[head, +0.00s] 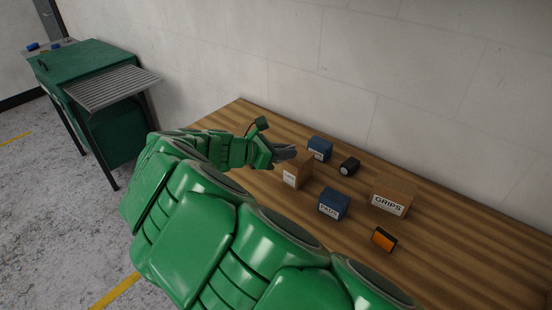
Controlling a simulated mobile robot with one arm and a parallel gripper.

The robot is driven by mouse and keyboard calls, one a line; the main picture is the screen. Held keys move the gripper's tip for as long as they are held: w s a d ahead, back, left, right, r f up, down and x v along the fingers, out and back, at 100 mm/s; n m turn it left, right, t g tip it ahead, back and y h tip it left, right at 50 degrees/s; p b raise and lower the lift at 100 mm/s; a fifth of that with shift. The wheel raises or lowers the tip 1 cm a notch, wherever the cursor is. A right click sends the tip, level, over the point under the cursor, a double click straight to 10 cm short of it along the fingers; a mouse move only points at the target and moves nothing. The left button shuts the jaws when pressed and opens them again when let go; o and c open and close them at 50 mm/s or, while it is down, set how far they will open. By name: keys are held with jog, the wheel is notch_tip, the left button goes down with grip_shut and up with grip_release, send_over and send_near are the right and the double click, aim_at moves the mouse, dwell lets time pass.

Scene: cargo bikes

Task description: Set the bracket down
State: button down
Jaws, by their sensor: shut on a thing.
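My gripper (284,153) is at the end of my green arm, over the left part of the wooden bench. It is shut on a small grey piece, which I take to be the bracket. The piece is too small and too close in colour to the jaws for me to make out its outline. The gripper is right at the top of a brown cardboard box (293,174) with a white label. I cannot tell whether it touches the box or is above or behind it.
The wooden bench (448,255) also holds a blue box (320,146), a black cylindrical item (349,166), a blue labelled box (334,202), a GRIPS box (394,190) and an orange-black item (384,239). A wall stands behind. A green cabinet (100,90) is at left. The bench's right is clear.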

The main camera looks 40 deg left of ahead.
jog(key=shift+w+a+f, duration=1.95)
jog(key=shift+a+f, duration=0.15)
jog(key=shift+a, duration=0.1)
jog(key=shift+w+a+f, duration=1.9)
jog(key=shift+a+f, duration=0.15)
jog(key=shift+a, duration=0.15)
jog(key=shift+w+a+f, duration=0.15)
jog(key=shift+f, duration=0.2)
jog(key=shift+w+a+f, duration=0.1)
jog(key=shift+f, duration=1.5)
jog(key=shift+f, duration=0.15)
jog(key=c, duration=1.2)
grip_release()
